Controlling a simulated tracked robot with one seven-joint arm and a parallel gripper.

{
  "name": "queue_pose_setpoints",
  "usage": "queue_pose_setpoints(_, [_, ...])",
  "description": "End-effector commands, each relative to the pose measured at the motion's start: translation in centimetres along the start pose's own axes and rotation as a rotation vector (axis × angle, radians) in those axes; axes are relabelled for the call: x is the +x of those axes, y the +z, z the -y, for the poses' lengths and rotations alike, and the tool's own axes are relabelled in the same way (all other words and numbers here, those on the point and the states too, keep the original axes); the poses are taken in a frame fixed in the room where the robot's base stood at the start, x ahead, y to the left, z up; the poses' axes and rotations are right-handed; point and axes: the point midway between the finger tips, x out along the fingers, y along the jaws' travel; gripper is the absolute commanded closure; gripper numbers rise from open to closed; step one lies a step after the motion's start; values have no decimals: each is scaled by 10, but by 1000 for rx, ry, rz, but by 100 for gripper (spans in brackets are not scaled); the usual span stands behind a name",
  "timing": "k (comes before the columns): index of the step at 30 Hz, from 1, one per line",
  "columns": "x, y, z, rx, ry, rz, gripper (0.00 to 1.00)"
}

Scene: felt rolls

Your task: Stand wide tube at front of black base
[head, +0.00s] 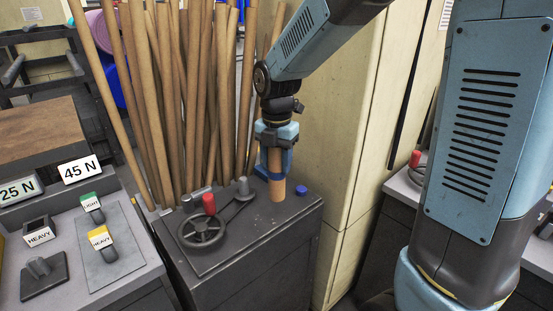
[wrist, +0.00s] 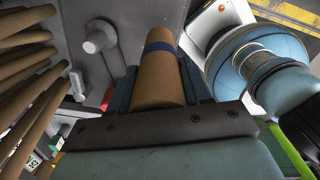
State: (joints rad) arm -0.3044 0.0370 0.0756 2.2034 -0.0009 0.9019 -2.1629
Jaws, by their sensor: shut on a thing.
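A tan cardboard tube (head: 277,188) stands upright in my gripper (head: 276,165), at the right part of the dark cabinet top. Its lower end is at or just above that surface; I cannot tell whether it touches. In the wrist view the tube (wrist: 158,75) lies between my gripper's fingers (wrist: 158,88) and carries a dark blue band near its far end. My gripper is shut on it. A black base (head: 43,277) with a grey peg sits on the left bench; I cannot tell whether it is the task's base.
A handwheel with a red knob (head: 209,204) and a grey post (head: 243,187) stand left of the tube on the cabinet (head: 255,240). A blue cap (head: 301,190) lies right of it. Long tan rolls (head: 170,100) stand behind. A cream cabinet (head: 345,130) is at the right.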

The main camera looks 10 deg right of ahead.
Motion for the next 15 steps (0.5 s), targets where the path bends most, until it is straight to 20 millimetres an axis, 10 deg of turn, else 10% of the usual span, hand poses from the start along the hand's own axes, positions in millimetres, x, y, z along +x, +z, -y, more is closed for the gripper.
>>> queue_pose_setpoints(15, [46, 0, 0, 0, -3, -2, 94])
